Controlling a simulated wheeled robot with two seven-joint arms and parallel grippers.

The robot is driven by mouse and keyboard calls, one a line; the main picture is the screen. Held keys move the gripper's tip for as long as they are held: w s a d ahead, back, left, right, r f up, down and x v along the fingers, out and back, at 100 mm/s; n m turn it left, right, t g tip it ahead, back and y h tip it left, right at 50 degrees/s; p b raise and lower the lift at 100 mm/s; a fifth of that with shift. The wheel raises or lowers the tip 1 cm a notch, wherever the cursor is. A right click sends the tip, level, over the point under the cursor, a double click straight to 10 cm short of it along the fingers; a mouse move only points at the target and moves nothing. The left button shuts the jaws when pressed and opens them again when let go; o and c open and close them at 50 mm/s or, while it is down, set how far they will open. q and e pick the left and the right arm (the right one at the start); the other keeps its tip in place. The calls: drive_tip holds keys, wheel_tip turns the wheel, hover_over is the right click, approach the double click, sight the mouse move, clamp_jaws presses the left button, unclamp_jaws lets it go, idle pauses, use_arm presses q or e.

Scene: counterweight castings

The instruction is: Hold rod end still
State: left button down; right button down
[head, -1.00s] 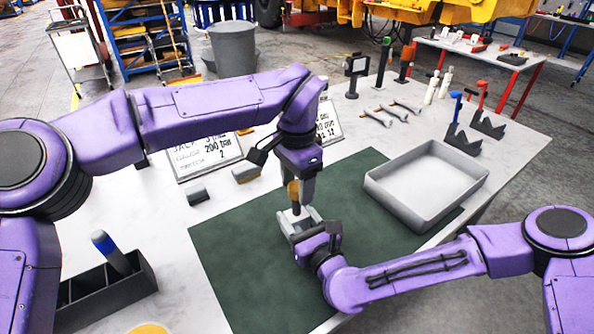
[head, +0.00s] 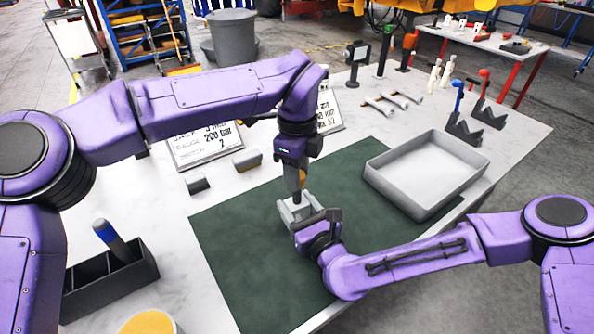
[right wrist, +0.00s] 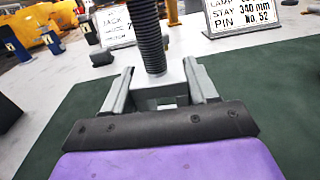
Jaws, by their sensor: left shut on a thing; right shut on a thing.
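A pale grey block-like piece (head: 297,211) is low over the green mat. In the right wrist view this piece (right wrist: 160,88) sits between the two grey fingers of my right gripper (right wrist: 161,82), which is shut on it. A dark threaded rod (right wrist: 147,35) stands up from it, slightly tilted; its upper end is out of that view. My right gripper (head: 315,222) hides part of the piece.
The green mat (head: 250,260) is mostly bare. A grey tray (head: 410,205) is at its right. Two sign cards (head: 205,145) stand behind my left arm. Wrenches and V-stands (head: 463,130) are further back.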

use_arm(q)
drive_tip(key=m, duration=0.6)
drive_tip(key=shift+s+d, duration=0.1)
drive_tip(key=m, duration=1.2)
drive_tip(key=shift+m, duration=0.3)
drive_tip(key=m, duration=0.5)
drive_tip(key=shift+s+m, duration=0.1)
drive_tip(key=shift+m, duration=0.3)
drive_tip(key=m, duration=1.2)
drive_tip(key=shift+f, duration=0.1)
drive_tip(key=m, duration=1.3)
